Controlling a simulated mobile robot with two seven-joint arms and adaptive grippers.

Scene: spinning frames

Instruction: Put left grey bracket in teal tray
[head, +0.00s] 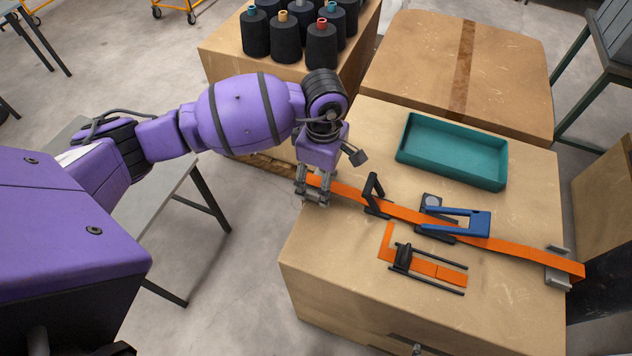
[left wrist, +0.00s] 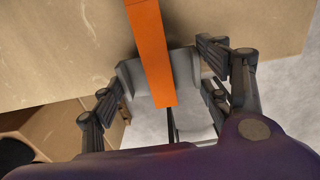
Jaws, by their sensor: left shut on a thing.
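The left grey bracket (left wrist: 187,72) lies between the fingers of my left gripper (head: 312,196) at the box's left edge. The gripper is shut on it. In the left wrist view the end of an orange strap (left wrist: 150,55) crosses the bracket's middle. In the head view the fingers mostly hide this bracket. The teal tray (head: 408,157) stands at the back of the same box, right of the gripper, and looks empty. A second grey bracket (head: 558,266) is at the right end of the strap.
The strap runs across the cardboard box (head: 500,305), past a black upright piece (head: 374,195) and a blue fork-shaped part (head: 478,222). An orange-and-black piece (head: 425,268) lies in front. Dark yarn cones (head: 321,45) stand on another box behind.

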